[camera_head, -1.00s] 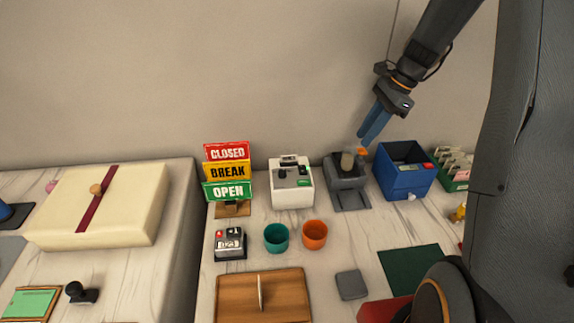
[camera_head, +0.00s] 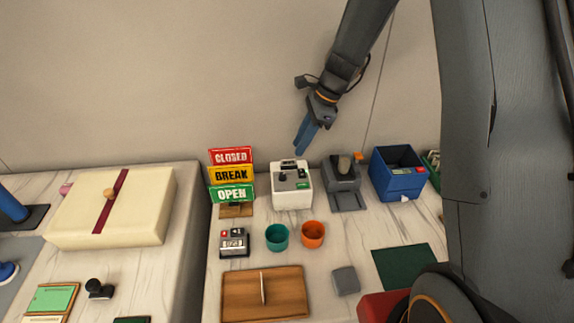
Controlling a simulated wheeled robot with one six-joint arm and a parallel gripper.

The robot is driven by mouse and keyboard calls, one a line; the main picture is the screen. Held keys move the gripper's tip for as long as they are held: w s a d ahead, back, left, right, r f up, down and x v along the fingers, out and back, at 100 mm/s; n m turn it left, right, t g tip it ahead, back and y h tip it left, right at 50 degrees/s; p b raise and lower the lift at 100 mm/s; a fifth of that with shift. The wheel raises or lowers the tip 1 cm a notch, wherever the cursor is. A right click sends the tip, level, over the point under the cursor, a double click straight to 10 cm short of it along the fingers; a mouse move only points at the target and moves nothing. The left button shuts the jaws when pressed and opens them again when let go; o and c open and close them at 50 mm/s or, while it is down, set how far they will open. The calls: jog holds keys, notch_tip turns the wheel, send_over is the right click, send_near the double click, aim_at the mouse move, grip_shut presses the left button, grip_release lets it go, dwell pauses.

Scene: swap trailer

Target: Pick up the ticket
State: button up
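No ticket can be made out for sure. A small white piece (camera_head: 404,199) shows at the front of the blue box (camera_head: 397,184); I cannot tell what it is. A thin pale piece (camera_head: 263,288) shows on the wooden tray (camera_head: 238,302). My gripper (camera_head: 299,152), with blue fingers, is pointing down in front of the wall, above the white machine in the picture. The fingers look close together, and their gap is unclear. No held object shows.
CLOSED, BREAK and OPEN signs (camera_head: 231,175) stand left of the machine. A grey device (camera_head: 344,183) stands to its right. Teal (camera_head: 277,237) and orange (camera_head: 312,234) cups stand in front. A cream box (camera_head: 109,216) is on the left counter. My arm covers the right side.

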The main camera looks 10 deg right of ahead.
jog(key=shift+a+p+x, duration=0.2)
jog(key=shift+p+x, duration=0.15)
jog(key=shift+x, duration=1)
jog(key=shift+a+p+x, duration=0.25)
jog(key=shift+p+x, duration=0.1)
jog(key=shift+x, duration=1)
jog(key=shift+r, duration=0.2)
grip_shut()
